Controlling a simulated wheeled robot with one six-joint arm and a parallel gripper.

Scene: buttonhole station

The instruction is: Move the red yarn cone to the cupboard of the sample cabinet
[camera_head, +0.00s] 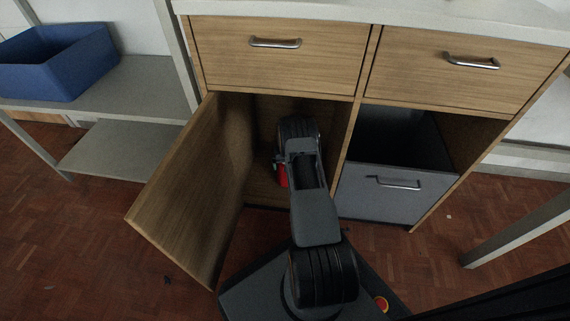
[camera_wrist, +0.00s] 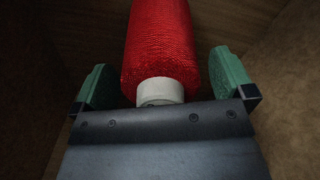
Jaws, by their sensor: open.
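The red yarn cone (camera_wrist: 160,45) is inside the open cupboard (camera_head: 262,188) of the sample cabinet (camera_head: 280,62). In the wrist view its pale core end (camera_wrist: 160,91) faces my gripper. My gripper (camera_wrist: 166,82) is open, with one green finger on each side of the cone's near end and a visible gap on both sides. In the head view only a small red part of the cone (camera_head: 282,175) shows; my arm reaches into the cupboard and hides the rest and the gripper.
The cupboard's wooden door (camera_head: 185,190) stands open to the left. A blue crate (camera_head: 55,62) sits on a grey shelf unit (camera_head: 130,88) at left.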

